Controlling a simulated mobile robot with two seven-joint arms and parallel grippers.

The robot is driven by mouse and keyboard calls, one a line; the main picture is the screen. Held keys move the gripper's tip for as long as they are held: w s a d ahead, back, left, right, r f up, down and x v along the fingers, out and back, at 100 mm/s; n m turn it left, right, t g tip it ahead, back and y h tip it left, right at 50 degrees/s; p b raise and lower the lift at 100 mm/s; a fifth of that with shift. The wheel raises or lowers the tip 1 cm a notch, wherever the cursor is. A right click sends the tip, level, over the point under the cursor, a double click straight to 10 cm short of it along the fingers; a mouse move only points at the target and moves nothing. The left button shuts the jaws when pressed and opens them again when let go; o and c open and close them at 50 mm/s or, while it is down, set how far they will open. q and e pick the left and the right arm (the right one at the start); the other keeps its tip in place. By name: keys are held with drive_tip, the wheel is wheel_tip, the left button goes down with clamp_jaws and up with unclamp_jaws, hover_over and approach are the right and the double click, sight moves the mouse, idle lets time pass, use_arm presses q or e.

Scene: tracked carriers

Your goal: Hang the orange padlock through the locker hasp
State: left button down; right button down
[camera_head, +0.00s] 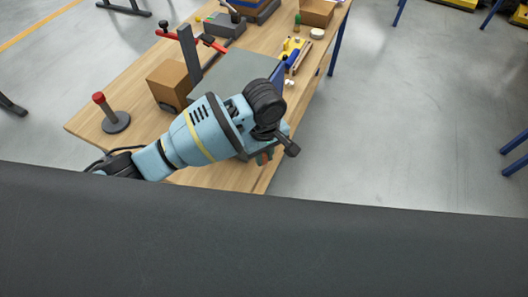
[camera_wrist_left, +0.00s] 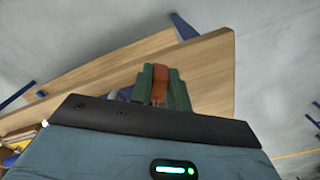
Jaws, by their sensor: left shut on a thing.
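My left gripper (camera_head: 265,156) reaches over the right edge of the wooden table, with its wrist bent down. In the left wrist view its green fingers (camera_wrist_left: 178,92) are shut on an orange-brown piece, the orange padlock (camera_wrist_left: 160,84). Only a small part of the padlock shows between the fingers; its shackle cannot be made out. A grey locker-like box (camera_head: 238,72) with a blue face on its right side (camera_head: 278,78) stands on the table behind my left arm. My arm hides part of it, and I cannot make out the hasp. My right gripper is not in view.
On the table (camera_head: 140,88) are a brown box (camera_head: 171,84), a red-knobbed post on a round base (camera_head: 115,120), a dark upright with red arms (camera_head: 189,50), and tools and small items farther back. Open grey floor (camera_head: 400,120) lies to the right.

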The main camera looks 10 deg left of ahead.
use_arm(q)
drive_tip(key=shift+f, duration=0.1)
drive_tip(key=c, duration=1.3)
unclamp_jaws()
drive_tip(key=shift+o, duration=0.2)
wheel_tip(320, 180, up, 8)
drive_tip(key=shift+f, duration=0.1)
